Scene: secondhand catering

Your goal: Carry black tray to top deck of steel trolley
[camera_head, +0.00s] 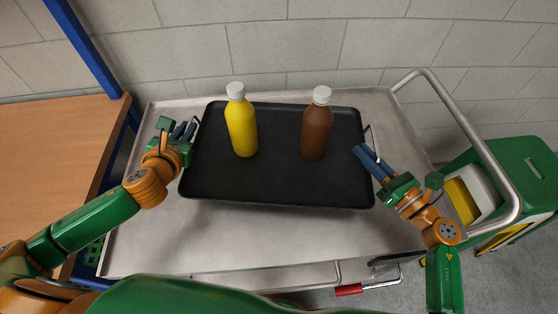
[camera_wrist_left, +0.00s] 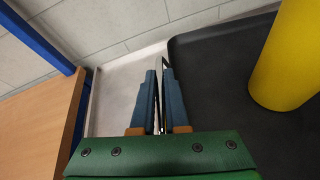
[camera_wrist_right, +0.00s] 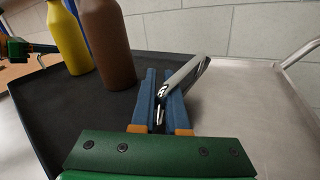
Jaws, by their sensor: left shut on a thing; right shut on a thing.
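The black tray (camera_head: 270,185) is over the top deck of the steel trolley (camera_head: 240,245); I cannot tell whether it rests on the deck or hangs just above it. A yellow bottle (camera_head: 242,128) and a brown bottle (camera_head: 316,130), both with white caps, stand upright on the tray. My left gripper (camera_head: 186,131) is shut on the tray's left handle, seen edge-on in the left wrist view (camera_wrist_left: 164,110). My right gripper (camera_head: 364,153) is shut on the tray's right handle, a metal bar in the right wrist view (camera_wrist_right: 180,80).
A wooden table (camera_head: 50,150) with a blue post (camera_head: 85,45) stands at the left. The trolley's push handle (camera_head: 480,150) rises at the right. A green bin-like object (camera_head: 520,175) is beyond it. A block wall (camera_head: 280,45) is behind. The deck's front is bare.

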